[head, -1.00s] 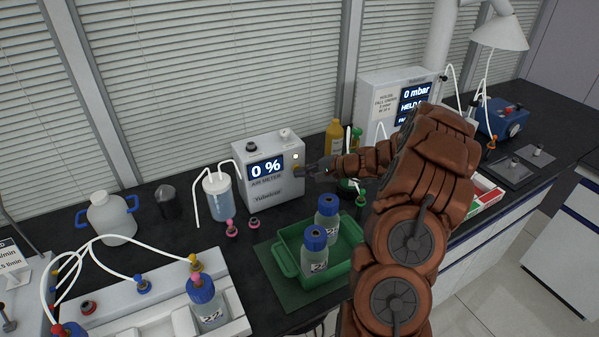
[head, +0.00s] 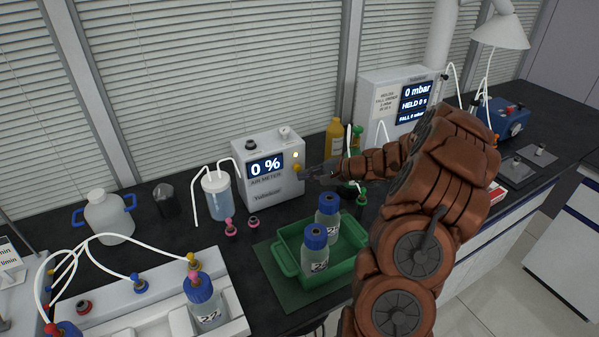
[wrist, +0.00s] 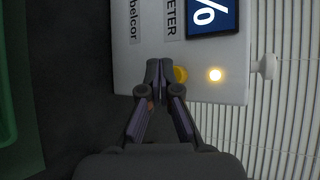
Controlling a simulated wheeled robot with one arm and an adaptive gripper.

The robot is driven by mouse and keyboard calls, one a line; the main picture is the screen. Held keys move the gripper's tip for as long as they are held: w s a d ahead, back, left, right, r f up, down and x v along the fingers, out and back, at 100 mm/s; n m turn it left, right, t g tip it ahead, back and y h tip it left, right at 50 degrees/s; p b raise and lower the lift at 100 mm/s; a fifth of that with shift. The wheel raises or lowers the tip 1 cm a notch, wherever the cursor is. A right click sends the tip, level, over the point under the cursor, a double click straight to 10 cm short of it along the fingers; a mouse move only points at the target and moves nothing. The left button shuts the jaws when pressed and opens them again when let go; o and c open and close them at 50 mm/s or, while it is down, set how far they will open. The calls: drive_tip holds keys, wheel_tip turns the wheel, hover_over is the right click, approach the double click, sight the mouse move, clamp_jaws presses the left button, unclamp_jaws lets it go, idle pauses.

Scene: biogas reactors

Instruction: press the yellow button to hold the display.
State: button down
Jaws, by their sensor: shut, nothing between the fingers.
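The air meter (head: 262,190) is a white box on the dark bench, with a blue display (head: 265,166) reading 0 %. Its yellow button (head: 297,168) is on the right part of its front, below a small pale light (head: 295,155). In the wrist view the light (wrist: 215,74) glows beside the yellow button (wrist: 180,74). My gripper (head: 305,174) is shut and empty, its tips close to the button. In the wrist view my gripper's tips (wrist: 160,68) are just left of the button and overlap its edge. I cannot tell whether they touch it.
A green tray (head: 285,268) with blue-capped bottles stands in front of the meter. A clear jar with tubing (head: 217,197) is at its left. A yellow bottle (head: 334,140) and a second meter (head: 372,100) reading 0 mbar stand behind my arm.

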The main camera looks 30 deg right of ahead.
drive_tip(key=shift+s+a+b, duration=0.15)
drive_tip(key=shift+s+b, duration=0.35)
drive_tip(key=shift+s, duration=0.7)
drive_tip(key=shift+s+a+b, duration=0.1)
drive_tip(key=shift+s+b, duration=0.4)
drive_tip(key=shift+s, duration=0.65)
